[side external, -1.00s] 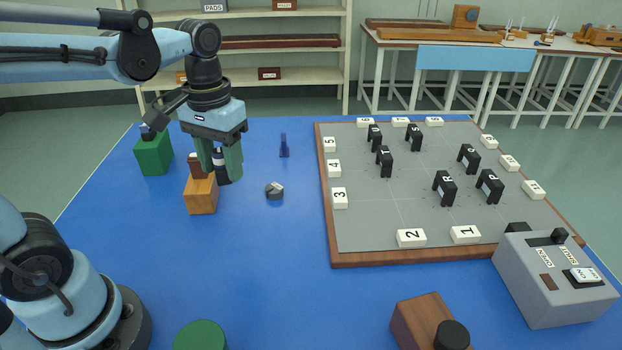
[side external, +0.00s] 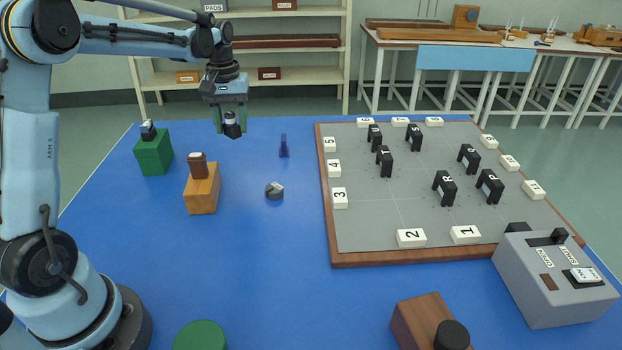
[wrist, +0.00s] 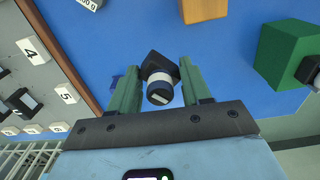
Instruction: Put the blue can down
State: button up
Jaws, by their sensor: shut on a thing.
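My gripper (side external: 230,122) is shut on a small dark navy can (side external: 231,129) with a white band and a black lower part. In the wrist view the can (wrist: 160,82) sits between the two green fingers (wrist: 157,85). Its colour is too dark to be sure of the blue. It appears to hang above the far left part of the blue table (side external: 255,240), but its height is hard to judge. Another small dark, bluish item (side external: 148,130) stands on the green block (side external: 153,155) to the left.
An orange block (side external: 202,190) with a brown piece (side external: 198,165) on top stands in front of my gripper. A blue upright piece (side external: 284,147) and a grey weight (side external: 274,190) stand to the right. The grey board (side external: 370,220) holds several black arches. Blue table between is bare.

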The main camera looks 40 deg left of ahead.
send_over(211, 159)
notch_tip(211, 159, down, 7)
jog(key=shift+d+r, duration=0.1)
jog(key=shift+r, duration=0.05)
jog(key=shift+f, duration=2.1)
jog(key=o, duration=1)
jog(key=shift+f, duration=0.15)
jog(key=shift+o, duration=0.2)
